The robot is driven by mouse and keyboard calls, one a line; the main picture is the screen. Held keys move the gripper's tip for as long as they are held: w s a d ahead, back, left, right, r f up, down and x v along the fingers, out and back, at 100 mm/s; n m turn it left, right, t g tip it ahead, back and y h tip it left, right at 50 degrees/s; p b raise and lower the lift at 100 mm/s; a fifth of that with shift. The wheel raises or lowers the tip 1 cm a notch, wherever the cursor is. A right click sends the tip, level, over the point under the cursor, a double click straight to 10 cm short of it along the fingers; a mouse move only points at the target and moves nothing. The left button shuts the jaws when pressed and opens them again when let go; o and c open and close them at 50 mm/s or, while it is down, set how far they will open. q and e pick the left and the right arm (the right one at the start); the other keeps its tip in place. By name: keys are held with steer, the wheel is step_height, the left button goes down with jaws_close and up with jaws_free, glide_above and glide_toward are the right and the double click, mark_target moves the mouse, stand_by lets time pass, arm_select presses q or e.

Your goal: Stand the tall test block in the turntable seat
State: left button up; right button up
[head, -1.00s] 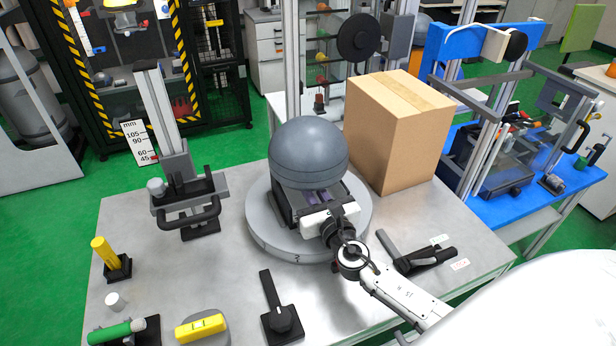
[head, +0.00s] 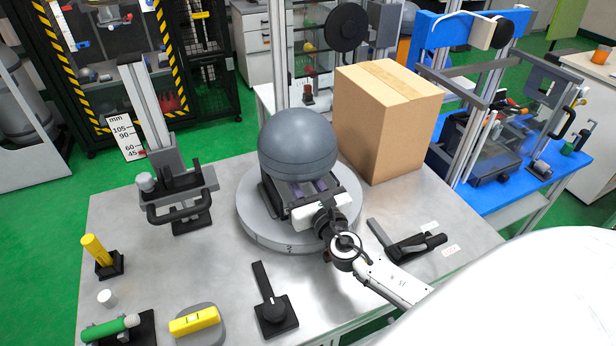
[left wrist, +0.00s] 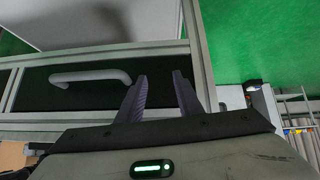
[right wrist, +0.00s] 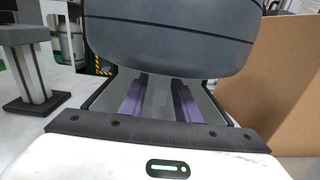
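I cannot clearly pick out the tall test block. A large dark grey rounded body (head: 297,143) stands over a black seat frame on the round grey turntable (head: 262,236); it also fills the top of the right wrist view (right wrist: 170,35). My right gripper (head: 304,190) reaches in low under it from the front. In the right wrist view its purple fingers (right wrist: 160,98) are apart, with a grey surface showing between them and their tips partly hidden. My left gripper (left wrist: 160,85) is open and empty, outside the head view.
A cardboard box (head: 385,125) stands close behind the turntable. On the bench are a black clamp lever (head: 408,242), a knob with lever (head: 273,305), a yellow level (head: 194,321), a yellow peg (head: 97,250) and a grey post stand (head: 178,180). Bench left of the turntable is partly clear.

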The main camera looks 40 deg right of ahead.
steer(key=v, duration=0.5)
steer(key=b+v, duration=0.1)
steer(key=v, duration=0.4)
steer(key=shift+s+d+f, duration=0.1)
steer(key=shift+f, duration=0.1)
steer(key=shift+s+r, duration=0.15)
steer(key=shift+s, duration=0.55)
steer(key=shift+a, duration=0.2)
